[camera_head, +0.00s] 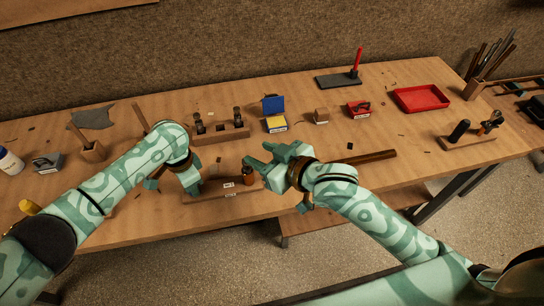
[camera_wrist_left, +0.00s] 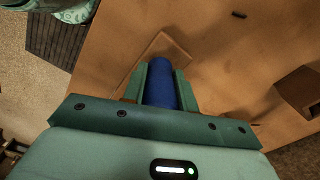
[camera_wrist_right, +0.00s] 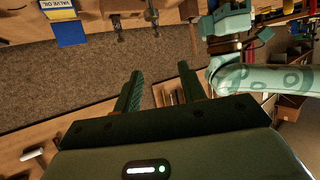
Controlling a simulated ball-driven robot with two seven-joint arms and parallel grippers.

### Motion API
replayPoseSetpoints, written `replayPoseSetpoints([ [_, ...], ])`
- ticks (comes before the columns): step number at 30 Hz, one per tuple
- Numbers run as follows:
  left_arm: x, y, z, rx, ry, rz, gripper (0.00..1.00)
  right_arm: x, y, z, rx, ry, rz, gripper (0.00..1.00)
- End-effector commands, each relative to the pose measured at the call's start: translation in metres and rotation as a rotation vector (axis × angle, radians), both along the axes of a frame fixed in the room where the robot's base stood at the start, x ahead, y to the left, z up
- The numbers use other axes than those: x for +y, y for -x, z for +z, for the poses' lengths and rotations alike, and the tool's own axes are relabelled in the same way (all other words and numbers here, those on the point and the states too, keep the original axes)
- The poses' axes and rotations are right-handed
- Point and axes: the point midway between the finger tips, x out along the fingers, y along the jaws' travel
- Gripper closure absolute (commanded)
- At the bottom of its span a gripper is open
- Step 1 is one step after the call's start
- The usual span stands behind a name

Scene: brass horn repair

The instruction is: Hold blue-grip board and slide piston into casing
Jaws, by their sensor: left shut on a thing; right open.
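The wooden board (camera_head: 215,196) with white labels lies near the table's front edge in the head view. Its blue grip (camera_wrist_left: 161,84) stands between the fingers of my left gripper (camera_wrist_left: 160,82), which is shut on it; in the head view this gripper (camera_head: 194,188) hides the grip. A short copper-brown cylinder (camera_head: 248,177), perhaps the casing, stands at the board's right end. My right gripper (camera_head: 257,162) is open and empty, close above and beside that cylinder. Dark upright parts, possibly pistons, stand in a wooden rack (camera_head: 218,138) behind; I cannot tell which is the task's piston.
A blue-and-yellow valve oil box (camera_head: 275,122), a small wooden block (camera_head: 321,116) and a red item (camera_head: 358,109) stand behind. A brown rod (camera_head: 375,157) lies right of my right gripper. A red tray (camera_head: 421,98) is further right. The table's middle right is mostly clear.

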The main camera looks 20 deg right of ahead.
Motion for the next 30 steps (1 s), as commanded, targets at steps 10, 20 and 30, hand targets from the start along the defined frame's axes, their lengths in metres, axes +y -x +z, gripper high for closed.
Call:
replayPoseSetpoints([
  [10,0.0,0.0,0.0,0.0,0.0,0.0,1.0,-0.016,0.027,0.014,-0.001,-0.001,0.0,0.59],
  [20,0.0,0.0,0.0,0.0,0.0,0.0,0.63,-0.016,0.027,0.013,-0.001,-0.001,0.0,0.59],
  [30,0.0,0.0,0.001,0.0,0.001,0.0,0.46,-0.016,0.027,0.013,-0.001,-0.001,0.0,0.59],
])
